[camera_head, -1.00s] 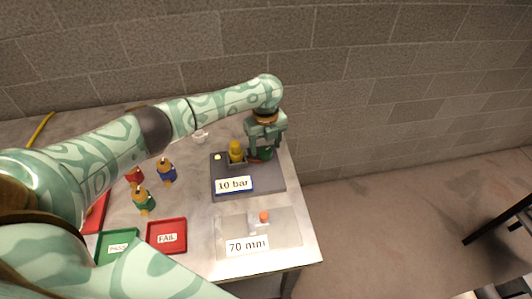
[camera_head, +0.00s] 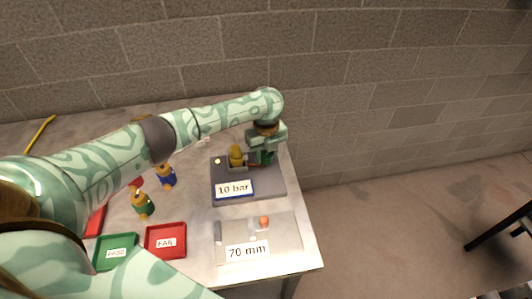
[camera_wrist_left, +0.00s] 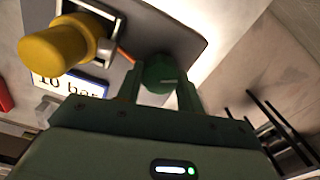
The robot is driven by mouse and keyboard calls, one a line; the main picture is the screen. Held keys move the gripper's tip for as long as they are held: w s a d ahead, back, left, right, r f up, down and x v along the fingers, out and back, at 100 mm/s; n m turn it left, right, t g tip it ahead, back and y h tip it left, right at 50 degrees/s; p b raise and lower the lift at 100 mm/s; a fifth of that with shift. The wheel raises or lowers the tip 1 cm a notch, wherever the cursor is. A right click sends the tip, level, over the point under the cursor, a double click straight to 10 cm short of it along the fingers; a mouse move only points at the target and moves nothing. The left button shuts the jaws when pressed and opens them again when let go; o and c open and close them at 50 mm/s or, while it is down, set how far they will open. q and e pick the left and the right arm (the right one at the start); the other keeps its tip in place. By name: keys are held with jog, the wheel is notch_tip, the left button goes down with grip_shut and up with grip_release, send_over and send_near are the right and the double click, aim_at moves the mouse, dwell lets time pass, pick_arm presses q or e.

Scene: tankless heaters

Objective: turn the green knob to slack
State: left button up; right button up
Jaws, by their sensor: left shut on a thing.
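The green knob (camera_wrist_left: 160,74) is on the grey test block (camera_head: 262,187), at its back right. In the left wrist view it sits between the two fingers of my left gripper (camera_wrist_left: 162,90). My left gripper (camera_head: 262,156) is shut on the knob and hides much of it in the head view. A yellow-topped part (camera_head: 236,154) stands in a holder on the block beside the knob; it looms large in the left wrist view (camera_wrist_left: 62,44). The block carries a "10 bar" label (camera_head: 234,188). My right gripper is in no view.
Left of the block stand parts with blue (camera_head: 166,176) and green (camera_head: 142,206) bodies. A green PASS tray (camera_head: 131,239) and a red FAIL tray (camera_head: 165,227) lie in front. A plate labelled "70 mm" (camera_head: 285,228) lies before the block.

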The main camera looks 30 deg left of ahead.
pick_arm(q)
jog(key=shift+r+n+p, duration=0.2)
jog(key=shift+n+p, duration=0.9)
jog(key=shift+p, duration=0.15)
jog(key=n+p, duration=0.2)
jog(key=shift+n, duration=0.4)
jog(key=n+p, duration=0.1)
jog(key=n, duration=0.2)
jog(key=shift+f+p, duration=0.1)
jog(key=shift+p, duration=0.25)
jog(key=shift+f+n+p, duration=0.1)
jog(key=shift+n+p, duration=0.4)
jog(key=shift+n, duration=1.2)
jog(key=o, duration=1)
